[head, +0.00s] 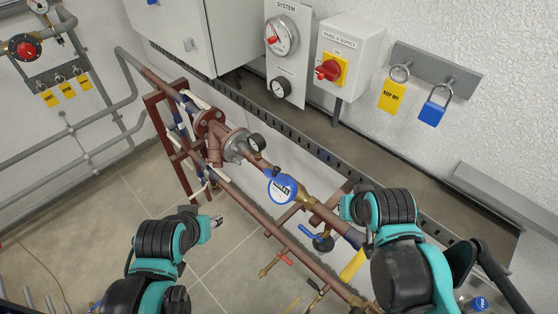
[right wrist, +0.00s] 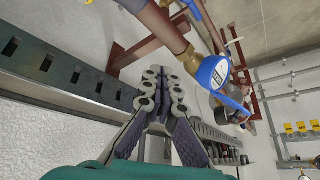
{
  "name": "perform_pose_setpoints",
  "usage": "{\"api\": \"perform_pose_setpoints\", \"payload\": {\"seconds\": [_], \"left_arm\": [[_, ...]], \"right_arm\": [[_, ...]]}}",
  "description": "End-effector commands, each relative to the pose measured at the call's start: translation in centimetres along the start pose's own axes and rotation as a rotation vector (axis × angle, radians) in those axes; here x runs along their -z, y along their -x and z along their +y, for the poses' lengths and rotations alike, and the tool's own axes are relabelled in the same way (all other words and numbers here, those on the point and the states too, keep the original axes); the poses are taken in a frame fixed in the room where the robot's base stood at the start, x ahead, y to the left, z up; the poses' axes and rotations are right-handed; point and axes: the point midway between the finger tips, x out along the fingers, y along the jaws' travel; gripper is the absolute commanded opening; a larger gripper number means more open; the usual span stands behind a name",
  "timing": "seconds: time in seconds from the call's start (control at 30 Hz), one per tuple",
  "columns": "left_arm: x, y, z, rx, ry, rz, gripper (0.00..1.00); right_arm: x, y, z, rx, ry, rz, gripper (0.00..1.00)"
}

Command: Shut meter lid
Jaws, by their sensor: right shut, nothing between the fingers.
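The blue water meter (head: 283,189) sits on the brown pipe near the middle of the head view. Its white dial with dark digits is uncovered. In the right wrist view the meter (right wrist: 213,73) shows at upper right, with its blue lid (right wrist: 235,105) standing open as a flap beside the dial. My right gripper (right wrist: 163,85) is shut and empty, apart from the meter. In the head view the right gripper (head: 346,207) is right of the meter, partly hidden by its own wrist. My left gripper (head: 214,222) is left of the meter, over the floor; its finger gap is unclear.
A slotted rail (head: 300,157) runs behind the pipe.

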Motion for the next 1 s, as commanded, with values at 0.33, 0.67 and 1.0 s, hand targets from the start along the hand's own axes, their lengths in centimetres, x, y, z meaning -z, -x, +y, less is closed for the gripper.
{"api": "perform_pose_setpoints", "payload": {"seconds": [0.33, 0.67, 1.0], "left_arm": [[4.7, 6.5, 0.0, 0.000, 0.000, 0.000, 0.42], [6.9, 9.7, 0.0, 0.000, 0.000, 0.000, 0.42], [7.0, 9.7, 0.0, 0.000, 0.000, 0.000, 0.42]], "right_arm": [[13.9, 6.1, -8.9, -0.074, -0.387, -0.300, 0.00], [19.5, 6.4, -15.6, -0.239, -0.637, -0.456, 0.00], [18.5, 3.8, -16.0, -0.264, -0.668, -0.470, 0.00]]}}
